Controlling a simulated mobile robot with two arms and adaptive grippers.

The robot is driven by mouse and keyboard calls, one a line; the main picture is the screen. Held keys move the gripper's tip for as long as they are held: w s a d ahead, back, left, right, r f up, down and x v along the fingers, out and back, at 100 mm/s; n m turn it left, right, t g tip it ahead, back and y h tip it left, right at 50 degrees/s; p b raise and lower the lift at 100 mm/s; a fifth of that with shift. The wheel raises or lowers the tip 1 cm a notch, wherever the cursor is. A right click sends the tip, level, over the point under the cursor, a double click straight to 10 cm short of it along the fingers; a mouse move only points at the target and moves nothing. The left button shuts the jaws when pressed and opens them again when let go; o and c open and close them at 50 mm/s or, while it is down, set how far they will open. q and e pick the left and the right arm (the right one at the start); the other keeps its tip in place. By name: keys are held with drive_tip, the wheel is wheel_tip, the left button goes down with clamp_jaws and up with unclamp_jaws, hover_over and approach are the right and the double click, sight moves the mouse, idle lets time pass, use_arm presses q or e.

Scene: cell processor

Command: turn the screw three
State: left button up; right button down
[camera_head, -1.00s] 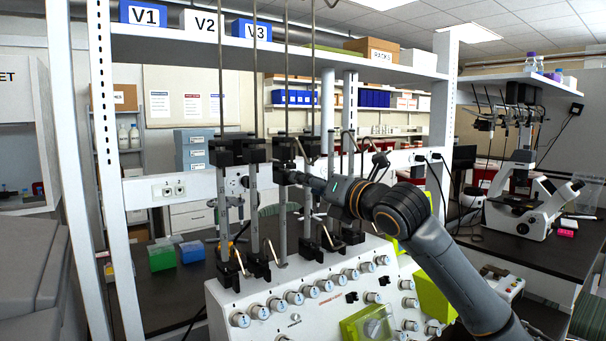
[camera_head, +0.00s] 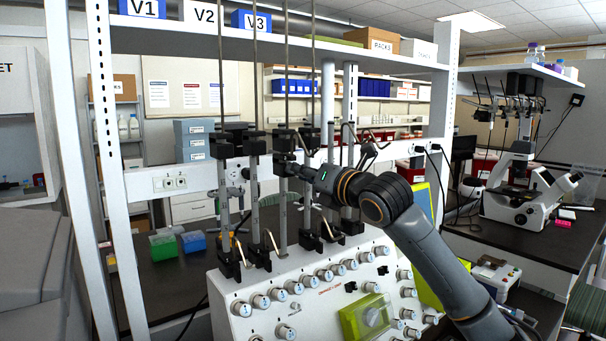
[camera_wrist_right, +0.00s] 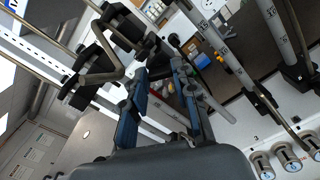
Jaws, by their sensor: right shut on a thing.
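My right arm comes in from the right in the head view, and my right gripper (camera_head: 296,170) is up at the black clamps on the upright metal rods. In the right wrist view, the blue-padded fingers (camera_wrist_right: 158,97) are close around a small part. I take this to be screw three, though the fingers mostly hide it. The clamp on the third rod (camera_head: 283,137) is directly beside the fingertips in the head view. The white cell processor (camera_head: 300,322) with rows of numbered knobs stands below the rods. My left gripper is not in view.
Several upright rods and clamps stand close around the gripper, with another clamp (camera_head: 222,150) to its left. A shelf (camera_head: 330,52) crosses above. Green (camera_head: 163,246) and blue (camera_head: 194,241) boxes lie on the dark bench at left. A microscope (camera_head: 520,190) stands at right.

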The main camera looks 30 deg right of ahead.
drive_tip(key=shift+f+m+p, duration=0.1)
drive_tip(key=shift+m+p, duration=3.1)
drive_tip(key=shift+m, duration=2.8)
drive_tip(key=c, duration=1)
unclamp_jaws()
drive_tip(key=shift+c, duration=0.2)
drive_tip(key=shift+w+d, duration=0.1)
